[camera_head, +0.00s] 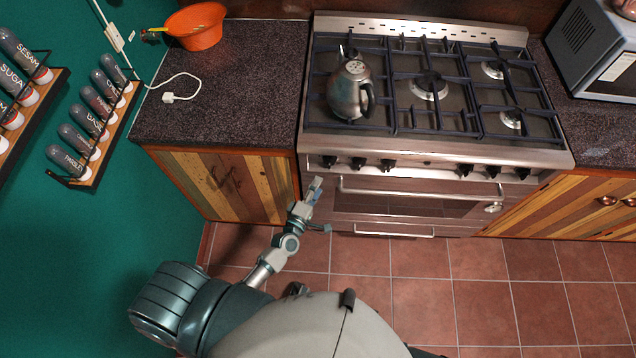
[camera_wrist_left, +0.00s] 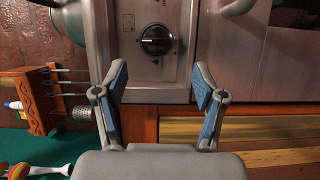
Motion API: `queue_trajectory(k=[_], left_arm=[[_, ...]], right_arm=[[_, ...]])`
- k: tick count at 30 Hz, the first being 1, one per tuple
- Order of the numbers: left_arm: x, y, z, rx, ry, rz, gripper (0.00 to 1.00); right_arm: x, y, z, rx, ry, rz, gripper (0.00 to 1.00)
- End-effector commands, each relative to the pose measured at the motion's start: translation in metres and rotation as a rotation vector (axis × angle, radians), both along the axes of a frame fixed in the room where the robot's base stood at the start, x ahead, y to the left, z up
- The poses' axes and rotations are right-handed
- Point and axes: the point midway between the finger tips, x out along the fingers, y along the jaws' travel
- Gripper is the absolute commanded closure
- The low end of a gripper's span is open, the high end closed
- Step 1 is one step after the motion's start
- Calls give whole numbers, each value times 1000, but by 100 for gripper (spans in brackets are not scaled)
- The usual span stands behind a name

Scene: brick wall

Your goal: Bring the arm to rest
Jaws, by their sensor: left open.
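My left arm reaches in from the lower left of the head view. Its gripper (camera_head: 321,207) hangs in front of the stove (camera_head: 420,150), near the left end of the oven door. In the left wrist view the gripper (camera_wrist_left: 158,97) has its two blue-padded fingers spread apart, with nothing between them. A stove knob (camera_wrist_left: 156,40) shows beyond the fingertips. I cannot tell whether a finger touches the stove front. My right gripper is not in view.
A metal kettle (camera_head: 349,91) stands on the stove's left side. An orange bowl (camera_head: 197,26) and a white cable (camera_head: 180,97) are on the left counter. Spice racks (camera_head: 95,125) hang on the green wall. A microwave (camera_head: 592,48) is at right. Tiled floor (camera_head: 480,305) is clear at lower right.

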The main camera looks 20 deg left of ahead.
Motion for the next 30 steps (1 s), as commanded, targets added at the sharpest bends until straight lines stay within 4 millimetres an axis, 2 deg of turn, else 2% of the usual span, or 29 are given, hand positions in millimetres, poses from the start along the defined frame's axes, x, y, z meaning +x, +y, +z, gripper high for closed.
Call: queue_trajectory(k=[8,11,14,17,18,20,21,23,24,27,30], left_arm=[[0,0,0,1,1,0,30],[-3,-2,-13,46,26,-16,30],[-16,-8,-53,191,108,-71,30],[-44,-15,-119,423,241,-180,30],[-60,-15,-149,527,301,-237,30],[-88,-14,-192,678,394,-332,30],[-109,-12,-219,771,452,-399,30],[-143,-7,-257,903,539,-507,30],[-167,-3,-280,984,597,-583,30],[-228,11,-326,1162,721,-774,30],[-282,27,-356,1290,819,-947,30]], right_arm=[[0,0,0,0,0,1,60],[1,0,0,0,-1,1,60],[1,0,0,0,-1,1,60],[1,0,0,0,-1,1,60],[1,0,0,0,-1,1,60],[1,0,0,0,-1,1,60],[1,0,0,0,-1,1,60],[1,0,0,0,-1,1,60],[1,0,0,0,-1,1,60],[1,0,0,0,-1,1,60],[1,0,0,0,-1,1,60]])
